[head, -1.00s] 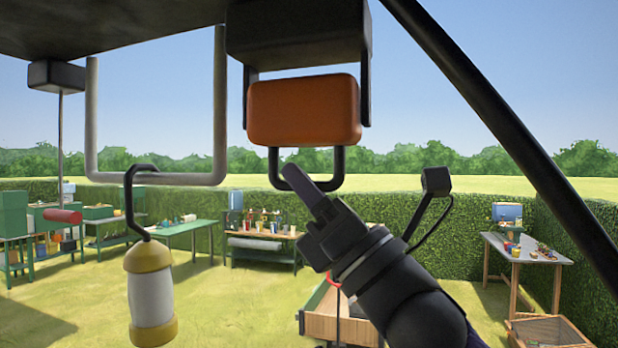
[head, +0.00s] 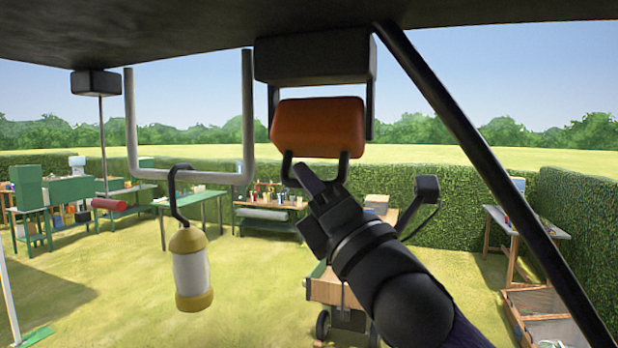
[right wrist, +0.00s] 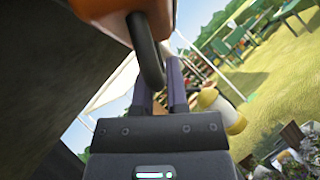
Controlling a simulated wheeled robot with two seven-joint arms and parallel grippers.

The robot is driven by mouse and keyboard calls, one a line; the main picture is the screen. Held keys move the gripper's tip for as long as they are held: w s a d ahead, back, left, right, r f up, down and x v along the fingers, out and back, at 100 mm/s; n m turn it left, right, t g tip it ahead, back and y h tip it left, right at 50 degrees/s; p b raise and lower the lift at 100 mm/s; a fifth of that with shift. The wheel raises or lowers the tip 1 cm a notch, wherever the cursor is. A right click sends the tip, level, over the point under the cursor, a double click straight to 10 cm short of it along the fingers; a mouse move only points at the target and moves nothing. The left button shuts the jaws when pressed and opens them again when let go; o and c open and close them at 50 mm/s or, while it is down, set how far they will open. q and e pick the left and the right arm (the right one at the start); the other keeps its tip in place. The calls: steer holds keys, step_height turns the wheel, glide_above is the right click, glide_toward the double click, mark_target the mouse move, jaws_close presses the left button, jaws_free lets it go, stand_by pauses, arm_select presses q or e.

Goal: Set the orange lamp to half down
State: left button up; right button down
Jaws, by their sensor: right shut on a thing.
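The orange lamp (head: 318,127) hangs by a black bracket under a black box (head: 314,57) at the top centre of the head view. A black loop handle (head: 343,170) sticks out at its lower edge. My right gripper (head: 306,178) reaches up from the lower right and is shut on this handle. In the right wrist view, the handle (right wrist: 147,58) passes between the two fingers (right wrist: 160,88), with part of the orange lamp (right wrist: 108,14) above. The fingers hide part of the handle in the head view. My left gripper is not in view.
A yellow-white lantern (head: 192,270) hangs on a hook to the left, beside a grey U-shaped bar (head: 130,125). A red cylinder (head: 110,204) hangs further left. A slanted black strut (head: 470,150) crosses the right side. Workbenches stand along the hedge behind.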

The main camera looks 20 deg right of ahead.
steer(key=c, duration=0.6)
jaws_free()
steer(key=shift+c, duration=0.2)
steer(key=b+v, duration=0.5)
steer(key=v, duration=0.5)
steer(key=shift+w+d, duration=0.1)
